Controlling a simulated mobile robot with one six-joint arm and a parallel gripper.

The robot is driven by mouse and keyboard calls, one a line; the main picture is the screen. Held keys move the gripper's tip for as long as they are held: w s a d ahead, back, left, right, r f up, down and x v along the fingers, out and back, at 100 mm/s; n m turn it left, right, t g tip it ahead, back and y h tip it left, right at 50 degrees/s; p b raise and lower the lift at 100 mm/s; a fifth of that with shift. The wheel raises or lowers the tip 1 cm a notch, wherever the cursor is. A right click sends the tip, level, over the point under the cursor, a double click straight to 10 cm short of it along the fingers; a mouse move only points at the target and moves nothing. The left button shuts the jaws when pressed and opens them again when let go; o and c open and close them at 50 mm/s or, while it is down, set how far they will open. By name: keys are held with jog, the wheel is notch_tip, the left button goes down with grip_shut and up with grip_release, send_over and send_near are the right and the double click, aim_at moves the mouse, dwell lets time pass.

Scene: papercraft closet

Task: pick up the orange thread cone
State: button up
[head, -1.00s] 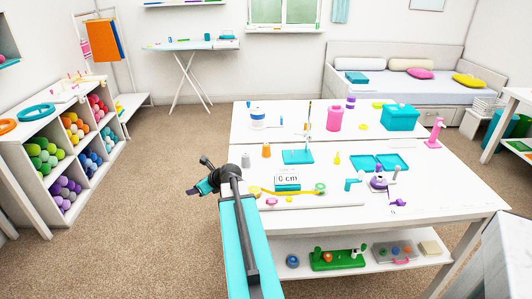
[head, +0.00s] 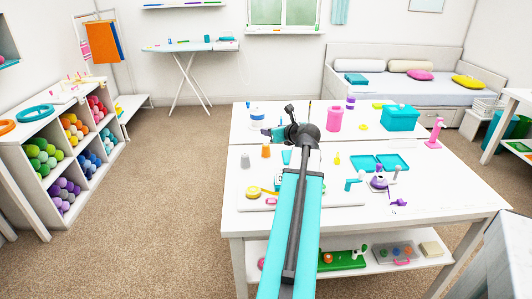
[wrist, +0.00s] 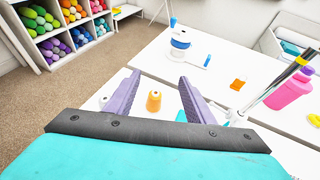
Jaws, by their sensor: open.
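The orange thread cone (head: 266,151) stands upright on the white table, near its left side. In the wrist view the orange cone (wrist: 154,101) shows between the two purple fingers, with the tabletop around it clear. My gripper (head: 267,132) is open and empty in the head view, and appears above and behind the cone there. The open fingers also show in the wrist view (wrist: 158,82), apart from the cone. The fingers' exact height over the table cannot be told.
A grey cone (head: 245,160) stands just left of the orange one. My arm hides the table's middle.

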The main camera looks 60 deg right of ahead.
dwell(0.3)
send_near(268, 146)
jog(key=x, duration=0.4)
jog(key=shift+w+f+b, duration=0.15)
jog(key=shift+w+b, duration=0.05)
jog(key=shift+b, duration=0.1)
jog(key=shift+w+d, duration=0.2)
jog(key=shift+w, duration=0.05)
jog(key=shift+w+f, duration=0.1)
jog(key=shift+w, duration=0.05)
jog(key=shift+d, duration=0.1)
jog(key=shift+x, duration=3.1)
jog(key=c, duration=1.1)
